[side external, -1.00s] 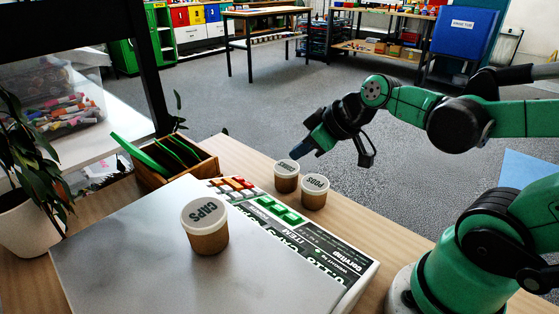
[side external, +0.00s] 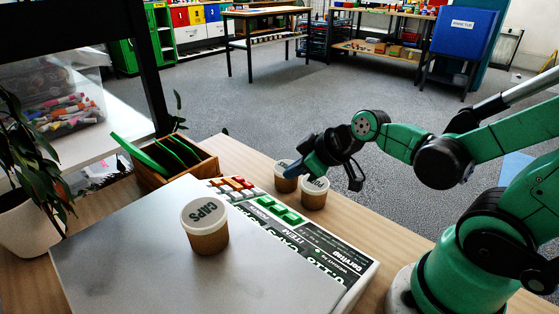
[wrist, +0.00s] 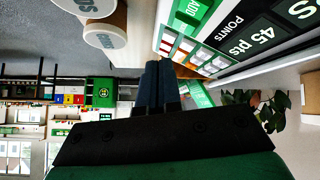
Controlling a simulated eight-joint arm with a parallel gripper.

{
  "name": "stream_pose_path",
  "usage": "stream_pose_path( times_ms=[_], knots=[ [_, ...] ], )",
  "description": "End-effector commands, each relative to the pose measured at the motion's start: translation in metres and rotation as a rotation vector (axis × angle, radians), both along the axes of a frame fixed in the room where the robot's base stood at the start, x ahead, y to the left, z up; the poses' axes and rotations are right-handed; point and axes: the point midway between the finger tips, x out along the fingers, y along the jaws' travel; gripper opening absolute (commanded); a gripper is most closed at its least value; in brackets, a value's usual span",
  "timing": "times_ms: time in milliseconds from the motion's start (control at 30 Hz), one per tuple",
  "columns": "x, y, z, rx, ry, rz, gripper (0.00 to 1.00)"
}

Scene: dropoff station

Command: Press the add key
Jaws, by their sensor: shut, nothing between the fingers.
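The scale's green keys (side external: 280,209) lie along the strip at its right edge in the side view, their lettering too small to read there. In the wrist view a green key lettered ADD (wrist: 188,13) shows at the top, cut by the frame edge.
A pot lettered CAPS (side external: 206,226) stands on the scale's steel plate (side external: 120,240). Two lidded pots, one at the left (side external: 284,184) and one at the right (side external: 313,199), stand beside the keys. A wooden box (side external: 190,172) with green dividers stands behind the scale.

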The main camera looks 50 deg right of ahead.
Motion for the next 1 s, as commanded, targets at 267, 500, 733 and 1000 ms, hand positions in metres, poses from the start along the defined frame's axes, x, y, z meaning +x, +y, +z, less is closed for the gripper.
stream_pose_path(
  times_ms=[267,500,733,1000],
  knots=[
    [0.001,0.011,-0.023,-0.001,-0.001,0.002,0.0],
    [0.0,0.016,-0.035,-0.001,0.0,0.001,0.0],
    [-0.001,0.017,-0.039,0.0,0.0,0.0,0.0],
    [-0.001,0.017,-0.039,0.0,0.0,0.0,0.0]
  ],
)
